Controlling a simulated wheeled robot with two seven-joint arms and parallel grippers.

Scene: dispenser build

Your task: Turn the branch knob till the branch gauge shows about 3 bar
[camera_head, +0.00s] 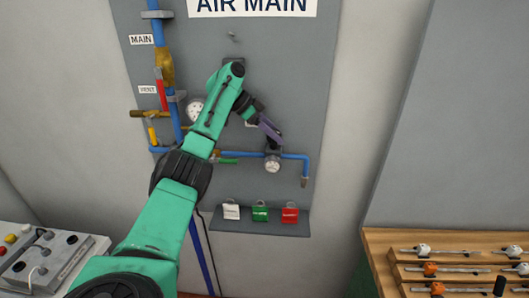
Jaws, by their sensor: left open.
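The grey panel under the AIR MAIN sign carries a blue pipe run. On its lower branch sits a small round white gauge (272,166), which I take as the branch gauge; its needle is too small to read. My left arm reaches up across the panel from below. My left gripper (277,139), purple, is open and points down and right, just above that gauge. The branch knob is not clearly visible; the gripper may hide it. I cannot tell whether the gripper touches anything. My right gripper is out of view.
A larger gauge (194,109) is partly behind my arm. A wooden tool rack (450,240) stands right, a control box (50,260) left.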

